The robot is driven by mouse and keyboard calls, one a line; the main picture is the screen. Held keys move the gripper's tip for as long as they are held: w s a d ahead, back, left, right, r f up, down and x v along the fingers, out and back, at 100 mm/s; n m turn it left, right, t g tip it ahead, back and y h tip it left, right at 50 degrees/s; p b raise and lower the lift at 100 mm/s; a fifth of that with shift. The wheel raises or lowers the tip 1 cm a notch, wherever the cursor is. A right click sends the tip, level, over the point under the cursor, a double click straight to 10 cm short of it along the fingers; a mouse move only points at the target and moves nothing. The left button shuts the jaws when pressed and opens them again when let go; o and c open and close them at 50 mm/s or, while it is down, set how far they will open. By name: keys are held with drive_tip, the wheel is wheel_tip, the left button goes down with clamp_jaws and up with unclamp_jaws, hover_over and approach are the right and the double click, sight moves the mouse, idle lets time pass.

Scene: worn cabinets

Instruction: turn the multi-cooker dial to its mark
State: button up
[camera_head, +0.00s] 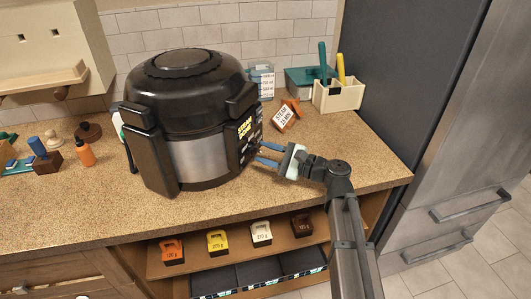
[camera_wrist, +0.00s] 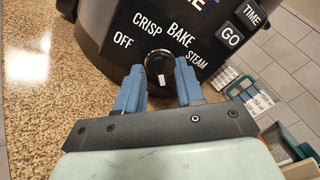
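The multi-cooker (camera_head: 200,158) is a large black and steel pot on the counter. Its dark control panel faces right in the head view. In the wrist view the round black dial (camera_wrist: 156,62) has a white mark at its lower edge, with the labels OFF, CRISP, BAKE and STEAM around it. My gripper (camera_head: 262,153) has blue fingers and points at the panel from the right. In the wrist view the gripper (camera_wrist: 160,82) is open, one finger on each side of the dial. I cannot tell whether the fingers touch it.
A measuring jug (camera_head: 262,80) and a cream caddy (camera_head: 338,96) stand farther back. Small boxes line the shelf below. The counter's right front is clear apart from my arm.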

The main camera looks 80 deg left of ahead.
drive_tip(key=shift+s+a, duration=0.2)
drive_tip(key=shift+c, duration=0.3)
clamp_jaws()
